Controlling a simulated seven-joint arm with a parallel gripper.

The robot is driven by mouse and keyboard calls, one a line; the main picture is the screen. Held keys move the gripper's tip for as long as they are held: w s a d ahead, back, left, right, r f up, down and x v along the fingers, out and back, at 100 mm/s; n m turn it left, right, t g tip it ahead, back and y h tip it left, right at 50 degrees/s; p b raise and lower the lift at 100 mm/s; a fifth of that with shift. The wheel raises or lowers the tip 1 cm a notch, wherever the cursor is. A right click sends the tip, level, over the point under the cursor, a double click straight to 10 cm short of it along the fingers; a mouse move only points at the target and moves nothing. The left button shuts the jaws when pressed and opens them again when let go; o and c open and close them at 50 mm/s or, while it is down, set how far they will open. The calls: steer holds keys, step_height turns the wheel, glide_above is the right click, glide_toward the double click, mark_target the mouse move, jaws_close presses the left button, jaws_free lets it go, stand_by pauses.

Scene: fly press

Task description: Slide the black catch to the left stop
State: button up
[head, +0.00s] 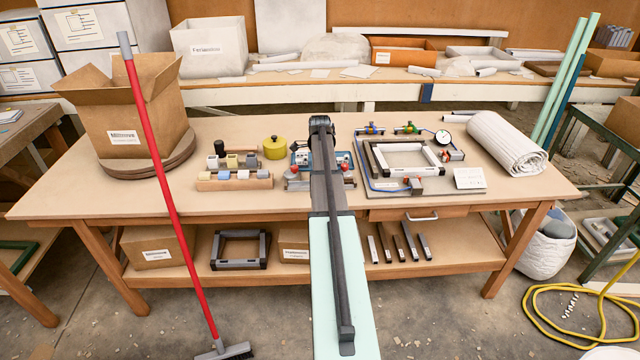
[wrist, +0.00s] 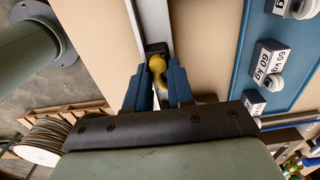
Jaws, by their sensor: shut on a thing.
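In the wrist view a black catch (wrist: 153,47) sits on a pale grey rail (wrist: 153,18) that runs up the picture. A yellow knob (wrist: 157,64) stands on the catch. My gripper (wrist: 157,88) has its blue fingers on either side of the knob, shut on it; the exact contact is partly hidden between the fingers. In the head view my arm reaches over the middle of the table and hides the catch and fingertips.
A blue board with blocks marked 60 kg (wrist: 270,58) lies right of the rail. On the table (head: 230,130) stand a wooden block rack (head: 235,181), a yellow round container (head: 275,147), a frame fixture (head: 405,158) with a dial gauge, and a white roll (head: 500,144).

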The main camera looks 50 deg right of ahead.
steer(key=shift+w+a, duration=0.1)
steer(key=shift+w, duration=0.05)
steer(key=shift+w+a, duration=0.65)
steer(key=shift+a, duration=0.05)
steer(key=shift+w, duration=0.1)
steer(key=shift+w+a, duration=0.75)
steer(key=shift+a, duration=0.1)
steer(key=shift+w, duration=0.1)
steer(key=shift+w+a, duration=0.75)
steer(key=shift+a, duration=0.1)
steer(key=shift+w+a, duration=0.1)
steer(key=shift+w, duration=0.05)
stand_by(0.3)
